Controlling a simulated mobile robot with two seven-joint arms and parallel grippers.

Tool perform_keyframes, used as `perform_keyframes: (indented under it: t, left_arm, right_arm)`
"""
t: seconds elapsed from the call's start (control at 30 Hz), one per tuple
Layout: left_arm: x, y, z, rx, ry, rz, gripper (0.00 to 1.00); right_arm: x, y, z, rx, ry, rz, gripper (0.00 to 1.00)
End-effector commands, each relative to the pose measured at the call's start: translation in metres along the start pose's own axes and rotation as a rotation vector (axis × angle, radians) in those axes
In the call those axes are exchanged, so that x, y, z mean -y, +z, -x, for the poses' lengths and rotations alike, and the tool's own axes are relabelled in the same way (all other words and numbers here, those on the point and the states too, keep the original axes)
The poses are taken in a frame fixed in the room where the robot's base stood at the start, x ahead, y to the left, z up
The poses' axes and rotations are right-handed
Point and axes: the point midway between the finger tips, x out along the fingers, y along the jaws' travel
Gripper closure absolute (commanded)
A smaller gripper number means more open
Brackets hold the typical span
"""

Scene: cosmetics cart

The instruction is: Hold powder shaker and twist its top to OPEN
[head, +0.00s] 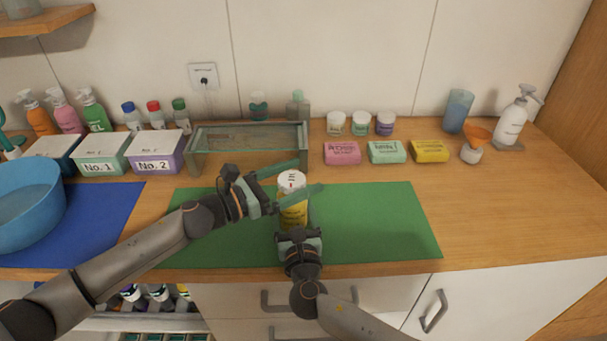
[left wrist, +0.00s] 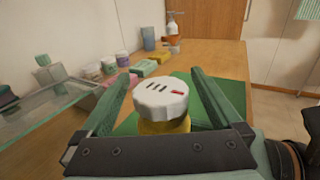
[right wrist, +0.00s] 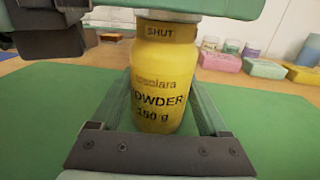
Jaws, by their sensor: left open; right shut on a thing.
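The powder shaker (head: 292,213) stands upright on the green mat (head: 385,225), with a yellow body and a white top (head: 291,181). My right gripper (head: 297,232) is shut on its body from the front; the right wrist view shows the yellow body (right wrist: 160,85) between the fingers, with a "SHUT" band near its upper end. My left gripper (head: 295,182) is open at the height of the top, one finger on each side. In the left wrist view the white top (left wrist: 160,97), with dark slots and a red mark, sits between the spread fingers. Contact there is not clear.
A glass-topped rack (head: 245,140) stands close behind the left gripper. Pink (head: 342,153), green (head: 387,152) and yellow (head: 430,151) soap bars lie behind the mat. A blue basin (head: 25,205) is at the left. The mat's right part is clear.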

Motion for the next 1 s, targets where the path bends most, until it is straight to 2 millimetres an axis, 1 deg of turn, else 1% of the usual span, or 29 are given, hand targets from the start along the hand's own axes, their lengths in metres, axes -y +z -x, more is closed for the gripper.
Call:
perform_keyframes:
  t: [0.03,0.17,0.47,1.0]
  left_arm:
    - [0.0004,0.0003,-0.0058,0.0,-0.001,0.0,0.01]
    - [0.0003,0.0002,-0.0128,0.0,-0.001,-0.002,0.01]
    - [0.0003,0.0001,-0.0143,-0.001,0.0,-0.002,0.01]
    - [0.0002,0.0,-0.0139,-0.001,0.0,-0.001,0.62]
  right_arm:
    - [0.0005,-0.0007,0.0,-0.001,-0.001,0.001,0.83]
    - [0.0006,-0.0007,0.0,-0.001,-0.001,0.001,0.83]
    - [0.0006,-0.0007,-0.0001,-0.001,-0.001,0.001,0.83]
    - [0.0007,-0.0008,-0.0001,-0.001,-0.002,0.001,0.83]
